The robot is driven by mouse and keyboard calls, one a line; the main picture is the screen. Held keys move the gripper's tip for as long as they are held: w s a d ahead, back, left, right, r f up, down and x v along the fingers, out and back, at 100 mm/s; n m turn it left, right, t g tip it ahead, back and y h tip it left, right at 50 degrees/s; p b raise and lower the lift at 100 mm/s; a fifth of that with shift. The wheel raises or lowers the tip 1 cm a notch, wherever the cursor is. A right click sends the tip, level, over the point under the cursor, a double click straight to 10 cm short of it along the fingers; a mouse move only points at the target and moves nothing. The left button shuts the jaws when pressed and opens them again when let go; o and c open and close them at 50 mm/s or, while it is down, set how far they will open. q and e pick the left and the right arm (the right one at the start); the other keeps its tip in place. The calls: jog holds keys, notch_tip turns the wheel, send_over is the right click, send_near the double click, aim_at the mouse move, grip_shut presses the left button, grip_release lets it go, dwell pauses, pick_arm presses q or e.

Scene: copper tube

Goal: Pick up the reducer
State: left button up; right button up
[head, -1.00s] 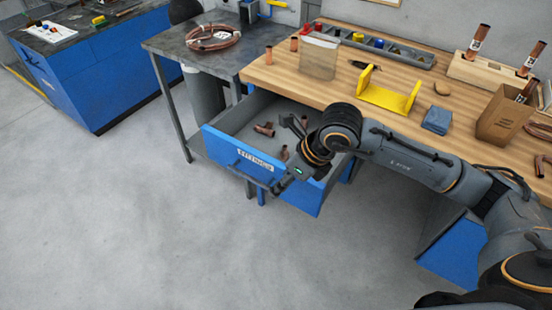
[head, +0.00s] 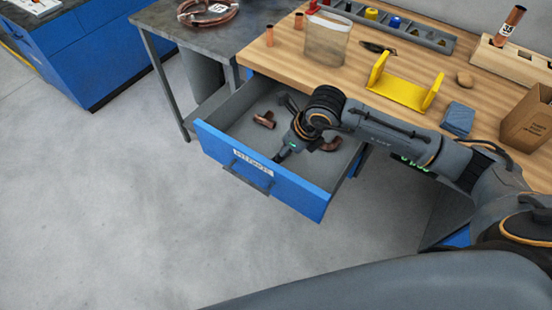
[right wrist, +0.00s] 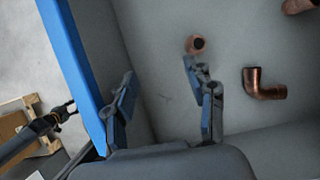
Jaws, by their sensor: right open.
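Copper fittings lie in the open blue drawer (head: 262,178). In the right wrist view, a short round copper piece, likely the reducer (right wrist: 195,44), shows end-on just beyond one fingertip. In the head view I cannot make it out; my gripper probably hides it. A copper elbow (right wrist: 264,86) lies to its right and also shows in the head view (head: 331,145). A copper tee (head: 265,119) lies near the drawer's left side. My right gripper (right wrist: 160,76) is open and empty, low in the drawer. My left gripper (right wrist: 66,108) seems to show small at left, its jaws unclear.
Drawer walls and the blue front surround the right gripper closely. The wooden bench (head: 360,98) above holds a clear bin (head: 327,40), a yellow bracket (head: 405,88), a blue block (head: 458,119) and a cardboard box (head: 528,118). The floor before the drawer is clear.

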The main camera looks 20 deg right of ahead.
jog(key=shift+w+a+f, duration=0.1)
jog(key=shift+w+f, duration=0.15)
jog(key=shift+f, duration=0.3)
jog(key=shift+w+f, duration=0.1)
jog(key=shift+f, duration=0.1)
jog(key=p+x, duration=0.1)
jog(key=x, duration=0.1)
jog(key=shift+w+a+f, duration=0.15)
jog(key=shift+w+f, duration=0.05)
jog(key=shift+x, duration=1.15)
jog(key=shift+w+f, duration=0.15)
jog(key=shift+c, duration=0.8)
grip_shut()
pick_arm(q)
jog(key=shift+w+d+r, duration=0.15)
jog(key=shift+w+r, duration=0.55)
jog(key=shift+w, duration=0.15)
pick_arm(e)
jog(key=shift+o, duration=0.8)
grip_release()
